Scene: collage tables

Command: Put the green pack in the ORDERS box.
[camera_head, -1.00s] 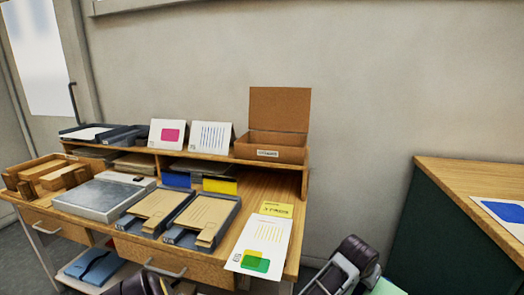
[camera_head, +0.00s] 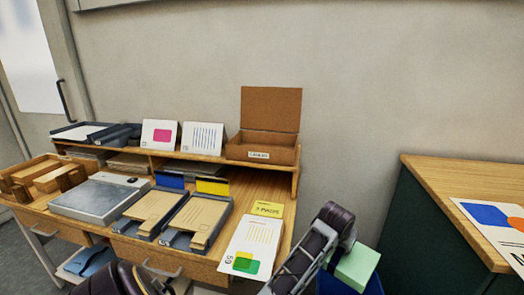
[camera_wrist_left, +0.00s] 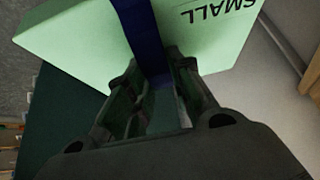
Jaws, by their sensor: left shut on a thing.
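The pale green pack (camera_head: 356,267) shows at the bottom right of the head view, beside a dark arm of mine. It fills the top of the left wrist view (camera_wrist_left: 90,35), with the word SMALL and a dark blue band. My left gripper (camera_wrist_left: 158,78) is shut on the pack at the band. Its fingers are partly hidden in the head view. A brown cardboard box (camera_head: 262,150) with its lid standing open is on the desk's raised shelf. Its small front label is too blurred to read surely. The pack is apart from the box, lower and to the right.
The wooden desk (camera_head: 278,228) holds grey trays (camera_head: 196,218) with brown folders, a grey flat case (camera_head: 98,196) and printed sheets (camera_head: 250,245). Two picture cards stand left of the cardboard box. A dark green cabinet (camera_head: 430,235) with a wooden top stands at right.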

